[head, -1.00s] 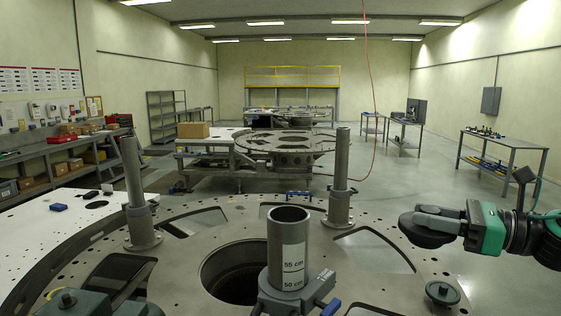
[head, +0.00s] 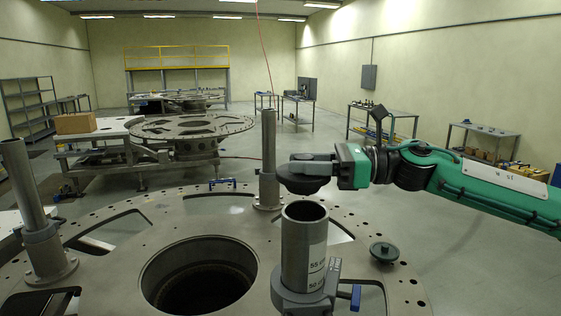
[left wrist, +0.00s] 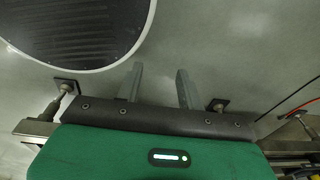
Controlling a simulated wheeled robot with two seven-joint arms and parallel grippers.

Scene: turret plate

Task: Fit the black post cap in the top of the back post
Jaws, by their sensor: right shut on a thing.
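My right gripper (head: 322,158) is shut on the black post cap (head: 302,182), a dark round disc that hangs flat below the fingers. In the head view the cap appears just above the open top of the near thick post (head: 304,240), which has height labels, and apart from it; depth is hard to judge. A thinner upright post (head: 269,150) stands at the rear of the plate, just left of the cap. Another thin post (head: 28,195) stands at the left. My left gripper (left wrist: 160,88) shows only in the left wrist view, its fingers apart and empty.
A dark greenish knobbed cap (head: 384,253) lies on the round plate (head: 130,245), right of the near post. A clamp with a blue handle (head: 355,298) grips that post low. A large round hole (head: 200,280) opens left of it. Further tables stand well back.

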